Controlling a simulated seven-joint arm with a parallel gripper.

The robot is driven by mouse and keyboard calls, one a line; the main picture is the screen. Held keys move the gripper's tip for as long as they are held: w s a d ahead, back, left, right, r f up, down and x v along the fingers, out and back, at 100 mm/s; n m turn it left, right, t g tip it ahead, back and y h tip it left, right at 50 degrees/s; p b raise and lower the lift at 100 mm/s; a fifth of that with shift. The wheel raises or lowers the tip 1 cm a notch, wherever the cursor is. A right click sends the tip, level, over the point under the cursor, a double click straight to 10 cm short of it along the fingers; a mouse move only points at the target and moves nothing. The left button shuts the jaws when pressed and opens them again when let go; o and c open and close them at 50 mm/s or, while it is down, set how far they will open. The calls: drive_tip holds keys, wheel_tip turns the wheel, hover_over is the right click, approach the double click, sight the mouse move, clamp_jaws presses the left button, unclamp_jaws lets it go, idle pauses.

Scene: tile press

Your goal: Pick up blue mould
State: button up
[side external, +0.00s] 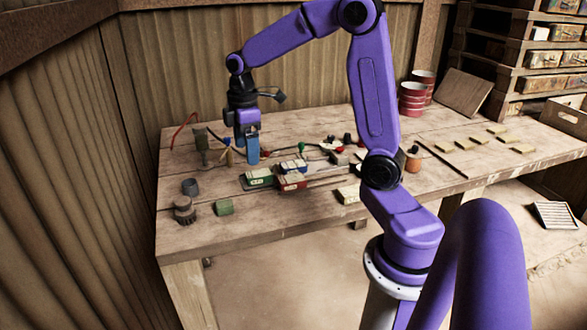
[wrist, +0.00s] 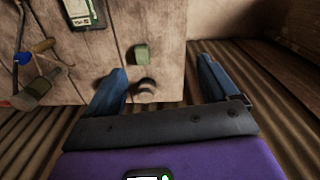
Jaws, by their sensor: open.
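The blue mould (side external: 293,165) lies on the bench in the side view, behind a red mould (side external: 291,183) and to the right of a green mould (side external: 259,178). It is small there, with a pale top. My gripper (side external: 252,160) points down above the bench, to the left of the blue mould and apart from it. In the wrist view my gripper (wrist: 165,80) has its two blue fingers wide apart with nothing held. A green-edged mould (wrist: 82,12) shows at the top of that view. I cannot make out the blue mould there.
A green bottle (side external: 202,147) stands left of my gripper. Red tins (side external: 412,98) stand at the back right.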

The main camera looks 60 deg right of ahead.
drive_tip(key=w+d+m, duration=0.1)
drive_tip(key=w+d, duration=0.2)
drive_tip(key=d, duration=1.3)
approach(293, 164)
wheel_tip(293, 164, down, 9)
drive_tip(key=shift+f, duration=0.1)
drive_tip(key=c, duration=1.4)
